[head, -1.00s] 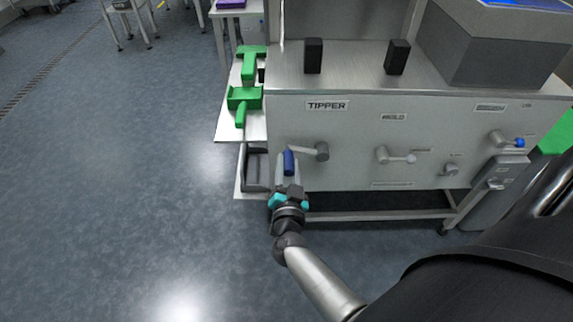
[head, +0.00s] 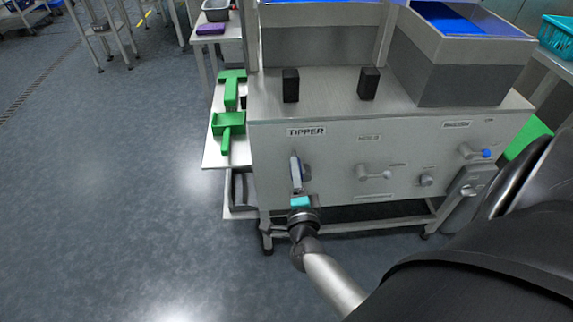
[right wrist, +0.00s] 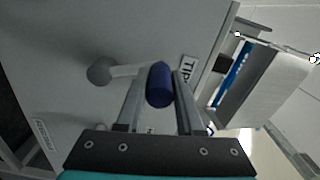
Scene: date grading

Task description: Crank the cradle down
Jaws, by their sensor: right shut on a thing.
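The tipper crank, with its grey hub (head: 306,172), is on the machine's front panel under the TIPPER label (head: 306,132). Its blue handle (right wrist: 160,85) shows in the right wrist view between my finger pads, with the pale crank arm (right wrist: 124,71) running left to the hub. My right gripper (head: 296,168) is shut on this handle and covers much of the crank in the head view. I cannot make out the cradle for certain. My left gripper is not in view.
Two black blocks (head: 291,86) stand on the machine top. Green tools (head: 228,124) lie on a side shelf at left.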

